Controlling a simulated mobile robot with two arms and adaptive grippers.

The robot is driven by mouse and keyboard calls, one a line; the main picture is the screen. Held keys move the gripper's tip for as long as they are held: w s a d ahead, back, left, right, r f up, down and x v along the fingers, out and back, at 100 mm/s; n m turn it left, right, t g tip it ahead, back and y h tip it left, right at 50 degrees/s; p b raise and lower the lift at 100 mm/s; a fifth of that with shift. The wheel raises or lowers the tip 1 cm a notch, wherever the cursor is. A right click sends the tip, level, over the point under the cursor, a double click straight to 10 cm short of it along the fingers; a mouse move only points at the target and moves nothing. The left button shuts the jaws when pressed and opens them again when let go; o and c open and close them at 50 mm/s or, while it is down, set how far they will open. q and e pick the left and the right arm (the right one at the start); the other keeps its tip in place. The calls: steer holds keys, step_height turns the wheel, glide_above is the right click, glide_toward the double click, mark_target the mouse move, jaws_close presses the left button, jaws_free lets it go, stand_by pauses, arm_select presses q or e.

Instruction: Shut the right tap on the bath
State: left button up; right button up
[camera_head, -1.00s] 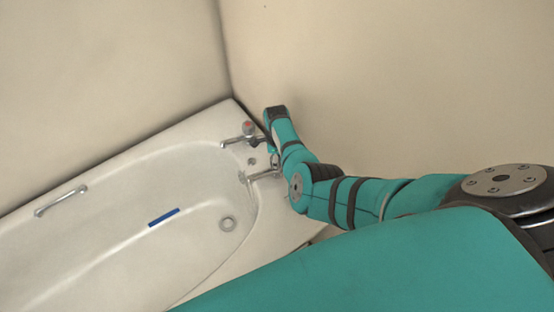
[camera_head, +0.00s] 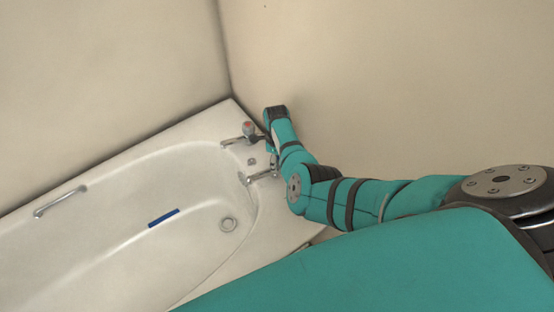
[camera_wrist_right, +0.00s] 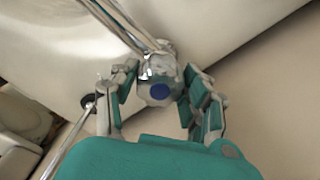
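The bath's near tap (camera_head: 262,176) is chrome, on the rim at the bath's right end. In the right wrist view its head with a blue disc (camera_wrist_right: 159,91) sits between the two fingers of my right gripper (camera_wrist_right: 158,88), which also shows at the tap in the head view (camera_head: 272,158). The fingers stand close on either side of the head. Whether both press on it I cannot tell. My right forearm partly hides this tap in the head view. The far tap (camera_head: 248,130), with a red mark, stands apart beside it. My left gripper is not in view.
The white bath (camera_head: 110,235) has a grab handle (camera_head: 60,200), a blue strip (camera_head: 163,218) and a drain (camera_head: 228,224). The beige wall (camera_head: 400,90) is close behind my right arm. The bath's inside is otherwise clear.

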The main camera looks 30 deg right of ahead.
steer(key=o, duration=0.4)
step_height(320, 180, up, 12)
steer(key=shift+w+r, duration=0.1)
stand_by(0.4)
stand_by(0.4)
